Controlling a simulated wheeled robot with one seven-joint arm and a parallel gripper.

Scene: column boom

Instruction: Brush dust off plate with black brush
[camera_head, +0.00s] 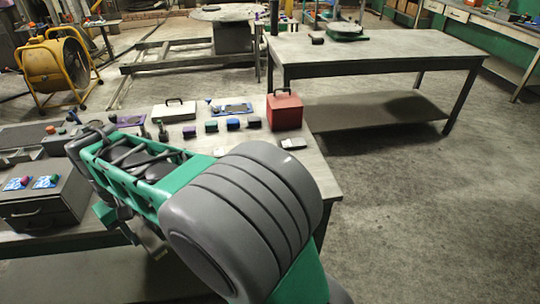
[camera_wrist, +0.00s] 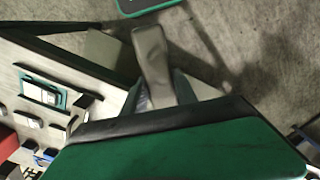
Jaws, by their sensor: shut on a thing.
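My arm crosses the head view's middle and hides part of the workbench (camera_head: 330,190). My gripper (camera_wrist: 150,95) is seen from close up in the wrist view, where its green and black body fills the bottom. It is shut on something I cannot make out. Several small blocks or brushes with coloured tops stand in a row on the bench, one purple (camera_head: 189,132), one blue (camera_head: 233,124). I cannot tell which, if any, is the black brush. A flat blue-rimmed piece (camera_head: 236,108), possibly a plate, lies behind them. Dust is too small to see.
A red toolbox (camera_head: 285,112) and a white case (camera_head: 173,111) stand on the bench. A dark grey box (camera_head: 45,205) is at the left. A second table (camera_head: 390,46) stands behind, with a yellow fan (camera_head: 55,68) at far left. The floor at right is clear.

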